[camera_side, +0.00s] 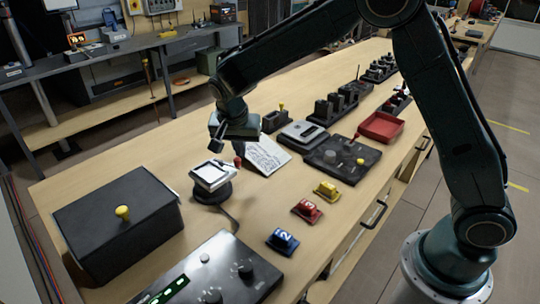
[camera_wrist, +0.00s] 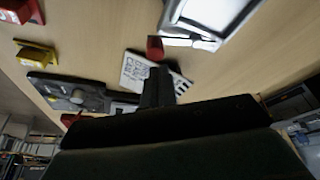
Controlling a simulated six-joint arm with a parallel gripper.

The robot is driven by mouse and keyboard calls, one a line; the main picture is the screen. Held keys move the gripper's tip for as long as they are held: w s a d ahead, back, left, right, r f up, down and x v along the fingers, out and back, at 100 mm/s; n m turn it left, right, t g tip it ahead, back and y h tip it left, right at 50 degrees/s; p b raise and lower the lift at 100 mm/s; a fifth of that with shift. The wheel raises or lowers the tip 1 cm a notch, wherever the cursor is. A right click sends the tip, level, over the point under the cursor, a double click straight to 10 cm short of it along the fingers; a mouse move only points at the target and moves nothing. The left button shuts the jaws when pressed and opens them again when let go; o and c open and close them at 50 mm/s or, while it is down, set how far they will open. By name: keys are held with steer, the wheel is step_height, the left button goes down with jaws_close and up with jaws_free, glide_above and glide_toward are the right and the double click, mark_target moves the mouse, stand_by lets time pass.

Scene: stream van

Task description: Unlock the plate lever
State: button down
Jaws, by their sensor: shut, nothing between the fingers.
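The plate device (camera_side: 213,175) has a pale square plate on a round black base and stands on the bench, left of the printed card. A small red knob (camera_side: 238,161), seemingly the end of its lever, shows at the plate's right corner. In the wrist view the red knob (camera_wrist: 155,48) is beside the plate's edge (camera_wrist: 200,38). My gripper (camera_side: 215,143) is above and behind the plate, apart from it and from the knob. In the wrist view its dark fingers (camera_wrist: 157,88) are together and empty, pointing toward the knob. The lever's shaft is mostly hidden.
A black box with a yellow knob (camera_side: 115,232) stands at left. A printed card (camera_side: 266,155) lies right of the plate. Red (camera_side: 307,210), yellow (camera_side: 327,191) and blue (camera_side: 282,241) blocks are in front right. A control panel (camera_side: 215,272) fills the near edge. A dark cable runs from the base.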

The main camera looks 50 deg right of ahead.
steer(key=shift+w, duration=0.15)
steer(key=shift+w+a, duration=0.2)
steer(key=shift+w, duration=0.4)
steer(key=shift+d, duration=0.15)
step_height(320, 180, up, 10)
steer(key=shift+w+f, duration=0.15)
steer(key=shift+f, duration=0.05)
stand_by(0.9)
steer(key=shift+d, duration=0.15)
